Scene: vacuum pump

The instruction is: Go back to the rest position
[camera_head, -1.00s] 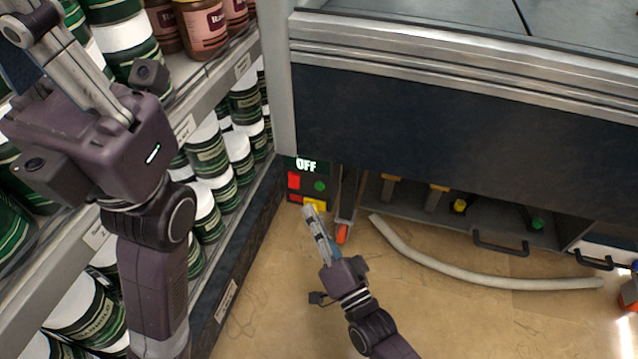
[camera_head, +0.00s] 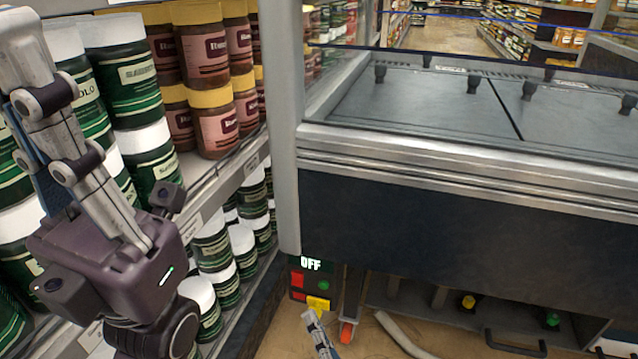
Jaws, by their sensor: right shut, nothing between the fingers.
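My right gripper (camera_head: 310,320) shows only its fingers at the bottom edge. They are shut and empty, just below the control box (camera_head: 297,294). The box has a lit "OFF" display (camera_head: 310,264), a red button (camera_head: 297,279), a green button (camera_head: 323,285) and a yellow part (camera_head: 318,303). I cannot tell from this view whether the fingertips touch it. My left gripper (camera_head: 28,70) is large at the left, its fingers pointing up in front of the shelf jars. I cannot tell whether it is open or shut.
Shelves at left hold green jars (camera_head: 140,90) and brown jars (camera_head: 205,55). Bare floor (camera_head: 365,338) shows at the bottom.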

